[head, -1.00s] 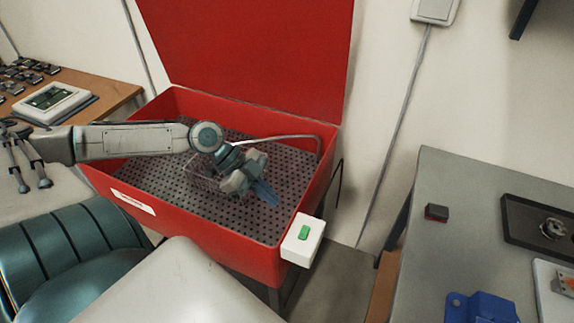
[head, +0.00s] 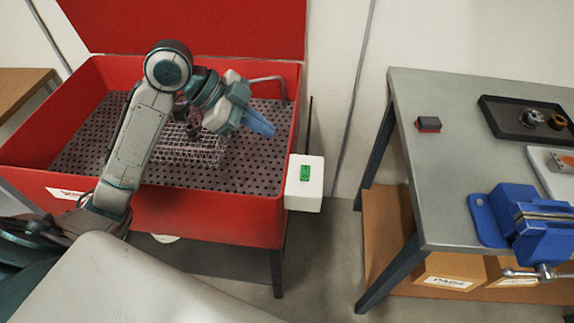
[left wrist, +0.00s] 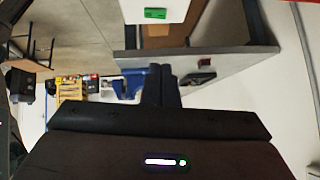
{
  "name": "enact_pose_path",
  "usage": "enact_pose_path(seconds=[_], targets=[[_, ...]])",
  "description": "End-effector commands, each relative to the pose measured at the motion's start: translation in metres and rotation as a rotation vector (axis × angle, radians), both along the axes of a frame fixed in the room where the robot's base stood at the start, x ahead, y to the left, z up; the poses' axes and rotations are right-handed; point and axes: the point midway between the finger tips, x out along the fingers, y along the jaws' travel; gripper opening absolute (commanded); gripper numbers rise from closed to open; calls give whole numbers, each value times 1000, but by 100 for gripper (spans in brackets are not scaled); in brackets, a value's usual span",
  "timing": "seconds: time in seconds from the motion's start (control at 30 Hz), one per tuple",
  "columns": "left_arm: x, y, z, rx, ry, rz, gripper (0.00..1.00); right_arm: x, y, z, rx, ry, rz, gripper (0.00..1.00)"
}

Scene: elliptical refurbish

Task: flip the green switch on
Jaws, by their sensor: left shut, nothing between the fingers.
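The green switch (head: 305,173) sits on the front face of a white box (head: 316,190) at the right front corner of the red basin. In the left wrist view the green switch (left wrist: 155,14) shows at the top, on its white box (left wrist: 178,10). My left gripper (head: 262,126) is over the right part of the basin, above and to the left of the switch, apart from it. Its blue fingers are shut and empty, pointing right and slightly down. In the left wrist view its fingers (left wrist: 160,85) point toward the workbench side. My right gripper is not in view.
The red basin (head: 200,218) has a raised lid and a perforated floor holding a wire basket (head: 190,148). To the right, a grey workbench (head: 440,180) carries a blue vise (head: 530,220), a dark tray (head: 500,128) and a small red-black block (head: 428,124). A floor gap separates basin and bench.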

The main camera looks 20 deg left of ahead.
Motion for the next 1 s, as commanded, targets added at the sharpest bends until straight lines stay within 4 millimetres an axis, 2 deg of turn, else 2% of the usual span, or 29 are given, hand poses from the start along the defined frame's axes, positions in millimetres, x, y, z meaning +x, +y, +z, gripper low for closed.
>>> enact_pose_path(seconds=[0.57, 1.0], targets=[[3, -6, -4, -1, 0, 1, 0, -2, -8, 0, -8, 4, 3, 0], [17, -39, -38, -4, 3, 2, 0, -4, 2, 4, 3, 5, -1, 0]])
